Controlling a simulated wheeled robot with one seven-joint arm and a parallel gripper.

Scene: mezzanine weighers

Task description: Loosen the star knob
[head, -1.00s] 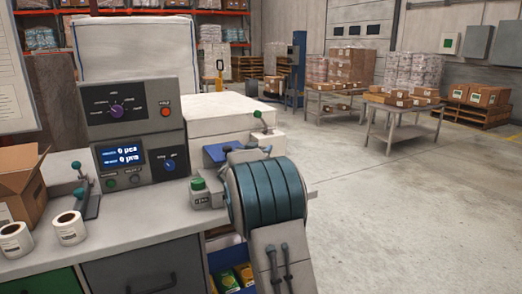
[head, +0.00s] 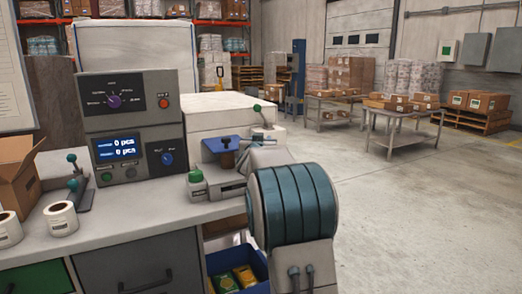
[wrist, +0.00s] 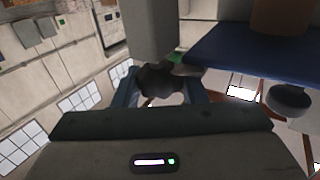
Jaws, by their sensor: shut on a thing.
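The star knob (wrist: 158,79) is dark and lobed, and in the wrist view it sits at the lower end of a grey post (wrist: 152,28). My gripper (wrist: 160,88) has its two blue fingers on either side of the knob, shut on it. A blue plate (wrist: 245,48) lies just to the right of the knob, with a brown cylinder on it and a dark round piece (wrist: 288,97) below. In the head view the blue plate (head: 216,146) stands on a grey fixture at the bench's right end. My arm covers much of that area, and I cannot make out the knob there.
A control panel (head: 128,122) with a lit display stands left of the fixture. A green button box (head: 196,184) sits close beside it. A lever with a green ball (head: 257,108) rises behind. A blue bin (head: 258,262) is below the bench.

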